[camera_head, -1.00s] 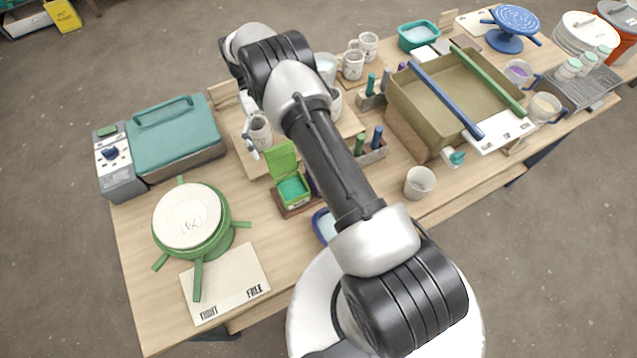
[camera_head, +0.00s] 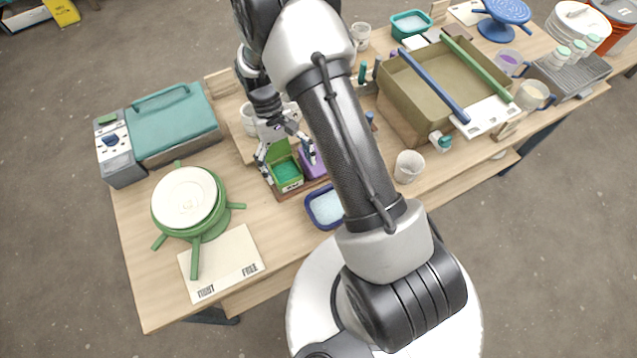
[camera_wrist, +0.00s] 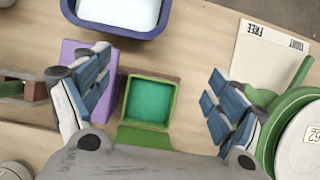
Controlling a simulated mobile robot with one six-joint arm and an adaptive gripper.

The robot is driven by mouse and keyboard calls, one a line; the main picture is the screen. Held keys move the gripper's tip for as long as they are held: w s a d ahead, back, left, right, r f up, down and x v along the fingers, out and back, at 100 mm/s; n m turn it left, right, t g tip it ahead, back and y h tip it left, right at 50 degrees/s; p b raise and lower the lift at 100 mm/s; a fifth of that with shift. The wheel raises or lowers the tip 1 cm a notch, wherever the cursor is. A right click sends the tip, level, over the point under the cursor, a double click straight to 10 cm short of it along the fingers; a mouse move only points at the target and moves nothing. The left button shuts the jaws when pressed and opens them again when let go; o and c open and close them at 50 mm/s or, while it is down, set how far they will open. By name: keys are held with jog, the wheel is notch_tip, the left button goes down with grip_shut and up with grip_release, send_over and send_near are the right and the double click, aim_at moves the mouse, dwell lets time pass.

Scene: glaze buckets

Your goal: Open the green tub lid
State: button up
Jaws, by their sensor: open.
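The green tub (camera_head: 287,174) stands on a wooden tray on the table, with teal glaze inside. Its green lid (camera_head: 277,152) is raised at the back edge, on the side near my gripper. In the wrist view the tub (camera_wrist: 148,101) lies between the fingers, and part of the lid (camera_wrist: 140,138) shows below it, partly hidden by my gripper's body. My gripper (camera_head: 287,157) is at the tub, its fingers spread to either side. In the wrist view my gripper (camera_wrist: 150,100) is wide open and holds nothing.
A purple tub (camera_head: 313,163) stands right beside the green tub. A blue-rimmed basin (camera_head: 325,207) is in front of it. A green banding wheel (camera_head: 190,200) and a white card (camera_head: 222,264) are to the left. A large olive bin (camera_head: 440,85) stands at right.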

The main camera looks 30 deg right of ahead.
notch_tip(320, 180, down, 5)
jog(key=s+t+b, duration=0.2)
jog(key=t+b, duration=0.3)
jog(key=b, duration=0.3)
notch_tip(320, 180, up, 19)
jog(key=p, duration=0.6)
jog(key=s+r+t+b, duration=0.3)
jog(key=s+t+b, duration=0.1)
jog(key=s+b, duration=0.5)
jog(key=shift+s+r, duration=0.2)
jog(key=shift+s, duration=1.05)
jog(key=shift+s+r+t, duration=0.3)
jog(key=shift+s, duration=0.55)
jog(key=shift+s+r+t, duration=0.3)
jog(key=shift+s, duration=0.55)
